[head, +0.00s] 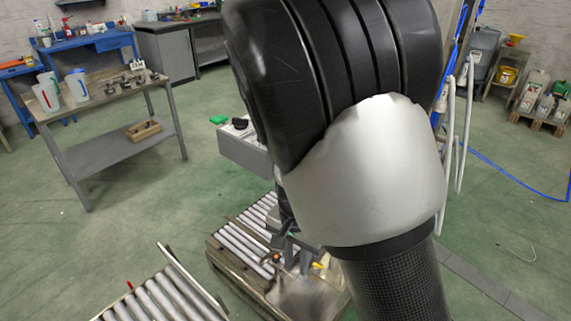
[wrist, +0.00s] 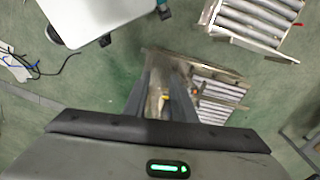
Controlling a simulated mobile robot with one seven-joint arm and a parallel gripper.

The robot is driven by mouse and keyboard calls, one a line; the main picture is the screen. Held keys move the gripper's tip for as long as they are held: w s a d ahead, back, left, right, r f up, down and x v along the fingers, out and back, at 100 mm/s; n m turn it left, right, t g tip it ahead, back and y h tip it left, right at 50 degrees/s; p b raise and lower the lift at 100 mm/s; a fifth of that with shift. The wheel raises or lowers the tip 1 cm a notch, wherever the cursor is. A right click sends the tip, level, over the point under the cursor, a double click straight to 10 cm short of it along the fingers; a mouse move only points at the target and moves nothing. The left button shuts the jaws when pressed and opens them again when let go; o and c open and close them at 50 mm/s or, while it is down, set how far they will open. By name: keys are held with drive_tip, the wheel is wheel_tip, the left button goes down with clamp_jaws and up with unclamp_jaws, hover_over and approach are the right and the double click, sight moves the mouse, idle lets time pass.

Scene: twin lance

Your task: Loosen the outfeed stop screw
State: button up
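My gripper (wrist: 166,76) shows in the wrist view as two grey fingers with a gap between them. It is open, and nothing is visibly held. Beyond the gap lies the end of a roller conveyor (wrist: 218,94) with a bare metal plate. A small yellow part (wrist: 165,93) shows between the fingers. In the head view my gripper (head: 283,250) is above the roller conveyor (head: 240,248), partly behind my arm. A yellow part (head: 319,265) and a small orange part (head: 276,258) are close by. I cannot tell which part is the outfeed stop screw.
A second roller conveyor (head: 160,298) stands at the front left, with a floor gap between the two. A grey box-like unit (head: 243,152) is behind my gripper. A workbench (head: 105,98) with jugs stands at the left. Green floor is open between them. White hoses (head: 463,130) hang at the right.

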drive_tip(key=w+f+t+h+b, duration=0.2)
drive_tip(key=w+f+h+b, duration=0.15)
drive_tip(key=f, duration=0.65)
drive_tip(key=w+f+t+h+b, duration=0.2)
drive_tip(key=w+f+t+b, duration=0.15)
drive_tip(key=f, duration=0.75)
drive_tip(key=w+a+f+n+t+y+b, duration=0.15)
drive_tip(key=w+a+t+b, duration=0.45)
drive_tip(key=a, duration=0.6)
drive_tip(key=shift+n+t, duration=0.45)
drive_tip(key=b+x, duration=0.1)
drive_tip(key=x, duration=1.6)
drive_tip(key=shift+w+f, duration=0.25)
drive_tip(key=shift+w, duration=0.1)
clamp_jaws()
